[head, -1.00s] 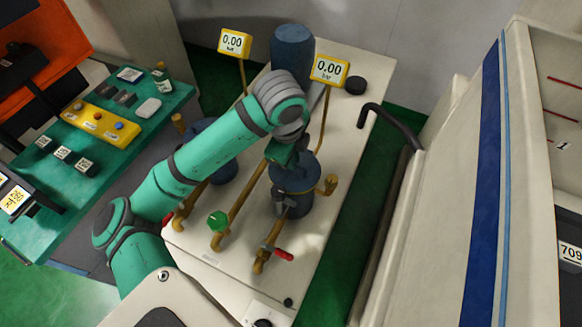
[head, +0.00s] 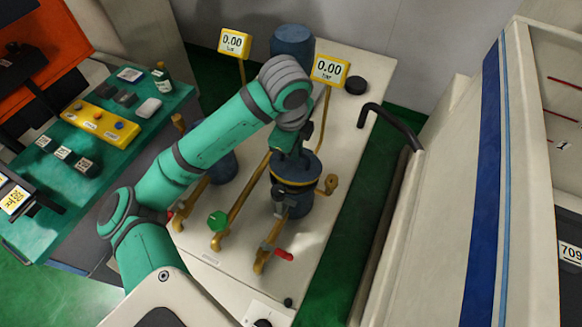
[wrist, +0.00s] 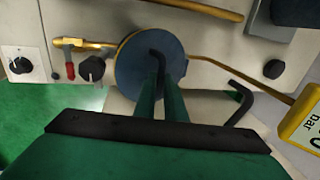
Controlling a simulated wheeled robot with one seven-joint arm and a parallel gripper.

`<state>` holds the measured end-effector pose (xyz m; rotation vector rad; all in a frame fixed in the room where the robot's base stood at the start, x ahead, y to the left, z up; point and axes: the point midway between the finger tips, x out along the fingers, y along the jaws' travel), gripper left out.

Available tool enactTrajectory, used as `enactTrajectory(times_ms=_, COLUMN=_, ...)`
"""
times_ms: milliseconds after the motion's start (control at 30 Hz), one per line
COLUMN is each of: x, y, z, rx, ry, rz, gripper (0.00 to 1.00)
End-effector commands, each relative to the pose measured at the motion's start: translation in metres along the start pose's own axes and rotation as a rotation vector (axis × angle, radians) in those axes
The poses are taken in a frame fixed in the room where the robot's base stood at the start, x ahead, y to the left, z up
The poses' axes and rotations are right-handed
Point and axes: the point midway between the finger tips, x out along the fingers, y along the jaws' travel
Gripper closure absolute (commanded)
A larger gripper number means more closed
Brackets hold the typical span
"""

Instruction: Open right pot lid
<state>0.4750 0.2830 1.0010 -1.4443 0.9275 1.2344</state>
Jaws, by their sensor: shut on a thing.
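The right pot (head: 294,203) is a blue-grey vessel with brass pipes, standing on the pale bench. Its round blue-grey lid (head: 309,167) is above it, and a brass-coloured ring shows between lid and pot. My gripper (head: 291,152) is over the lid from above. In the wrist view the lid (wrist: 133,72) is a blue disc with a thin brass edge. My gripper's two green fingers (wrist: 160,80) are shut on the lid's dark bent handle (wrist: 157,55). The left pot (head: 222,168) is partly hidden behind my arm.
Two yellow displays (head: 330,71) reading 0.00 stand on thin posts behind the pots. A green valve knob (head: 217,221) and a red-handled valve (head: 283,254) are in front. A black bent bar (head: 392,122) and a tall white cabinet (head: 450,180) stand to the right.

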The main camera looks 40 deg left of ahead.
Motion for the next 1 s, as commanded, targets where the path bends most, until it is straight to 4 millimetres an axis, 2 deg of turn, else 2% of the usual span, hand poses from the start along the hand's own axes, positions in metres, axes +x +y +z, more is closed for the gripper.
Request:
enactTrajectory(times_ms=500, x=-0.007, y=-0.021, z=-0.001, rx=-0.001, ry=0.002, rz=-0.002, gripper=1.0)
enactTrajectory(times_ms=1000, x=-0.008, y=-0.025, z=0.0, rx=-0.001, ry=0.001, rz=-0.002, gripper=1.0)
